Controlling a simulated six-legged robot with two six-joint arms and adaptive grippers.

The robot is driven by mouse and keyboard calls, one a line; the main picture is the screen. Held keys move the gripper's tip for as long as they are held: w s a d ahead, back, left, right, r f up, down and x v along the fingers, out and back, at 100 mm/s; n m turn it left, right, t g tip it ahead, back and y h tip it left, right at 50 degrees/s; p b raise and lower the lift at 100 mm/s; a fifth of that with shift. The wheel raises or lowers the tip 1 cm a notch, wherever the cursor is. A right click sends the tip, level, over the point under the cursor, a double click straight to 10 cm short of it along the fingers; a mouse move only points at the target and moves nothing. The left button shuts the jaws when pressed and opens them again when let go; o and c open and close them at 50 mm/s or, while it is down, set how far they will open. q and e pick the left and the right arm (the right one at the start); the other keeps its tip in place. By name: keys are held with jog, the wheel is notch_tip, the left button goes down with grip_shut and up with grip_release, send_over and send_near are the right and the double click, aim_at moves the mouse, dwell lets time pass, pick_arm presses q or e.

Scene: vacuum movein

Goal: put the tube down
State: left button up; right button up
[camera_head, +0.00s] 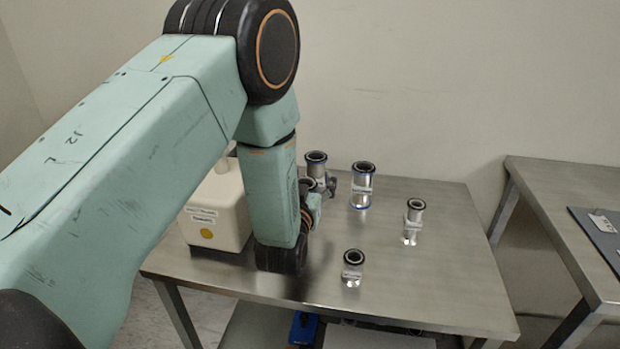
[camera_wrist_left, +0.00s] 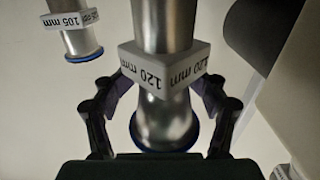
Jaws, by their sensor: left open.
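My left gripper (camera_head: 322,186) is at the back of the steel table, next to my forearm. In the left wrist view the gripper (camera_wrist_left: 160,93) is open, its fingers on either side of a metal tube (camera_wrist_left: 163,125) labelled 120 mm. That tube has a blue rim and a white label collar. In the head view the tube (camera_head: 316,170) shows its dark-rimmed upper part; the gripper hides its foot, so I cannot tell whether it touches the table (camera_head: 430,280). My right gripper is not in view.
Other tubes stand upright: one at the back (camera_head: 362,186), one at the right (camera_head: 413,222), one in front (camera_head: 352,269). A 105 mm tube (camera_wrist_left: 74,38) shows in the wrist view. A cream box (camera_head: 215,215) is left of my forearm. The table's right front is clear.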

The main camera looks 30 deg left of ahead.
pick_arm(q)
jog(key=p+v, duration=0.2)
jog(key=v, duration=1)
jog(key=shift+r, duration=0.15)
jog(key=shift+s, duration=0.1)
